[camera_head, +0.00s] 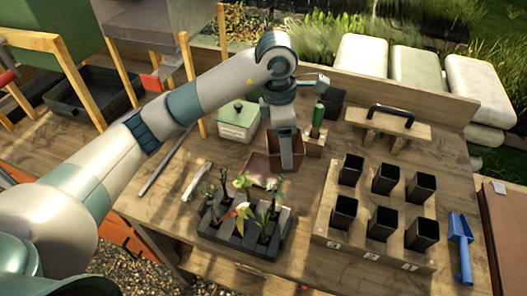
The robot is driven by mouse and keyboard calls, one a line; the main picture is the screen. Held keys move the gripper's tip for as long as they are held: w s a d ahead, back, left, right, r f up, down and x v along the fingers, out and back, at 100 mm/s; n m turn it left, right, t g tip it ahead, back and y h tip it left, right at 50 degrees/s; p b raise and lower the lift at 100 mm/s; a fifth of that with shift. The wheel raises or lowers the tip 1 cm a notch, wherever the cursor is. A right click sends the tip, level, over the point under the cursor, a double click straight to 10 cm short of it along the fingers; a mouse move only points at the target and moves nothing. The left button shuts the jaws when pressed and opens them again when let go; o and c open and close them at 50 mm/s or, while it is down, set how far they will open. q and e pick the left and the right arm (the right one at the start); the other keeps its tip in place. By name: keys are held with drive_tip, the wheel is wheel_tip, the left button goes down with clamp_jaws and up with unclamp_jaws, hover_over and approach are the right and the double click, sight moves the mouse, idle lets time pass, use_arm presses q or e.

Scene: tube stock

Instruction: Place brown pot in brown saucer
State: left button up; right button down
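The brown pot (272,142) stands on the wooden table near its middle, partly hidden behind my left gripper. The brown saucer (257,164) lies flat just left of and nearer than the pot, partly behind the plants. Its right part is close to the pot or overlapped by it; I cannot tell whether they touch. My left gripper (291,164) points down at the pot, with a grey finger across the pot's near side. The other finger is hidden, so I cannot tell whether it grips the pot wall. My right gripper is out of view.
A tray of seedlings (240,238) stands in front of the saucer. A wooden rack with several black pots (383,180) is at right, beside a blue scoop (460,245). A green-lidded box (238,122), a green-handled tool (318,117) and a black-handled float (388,122) stand behind.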

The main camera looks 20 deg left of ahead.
use_arm(q)
drive_tip(key=a+f+p, duration=0.2)
drive_tip(key=a+f, duration=0.1)
drive_tip(key=a, duration=0.2)
drive_tip(key=shift+w+a+f, duration=0.2)
drive_tip(key=shift+w+a, duration=0.15)
drive_tip(key=shift+w, duration=0.05)
wheel_tip(320, 180, down, 3)
drive_tip(key=shift+s+r+p, duration=0.1)
drive_tip(key=shift+p, duration=0.85)
drive_tip(key=shift+f, duration=0.6)
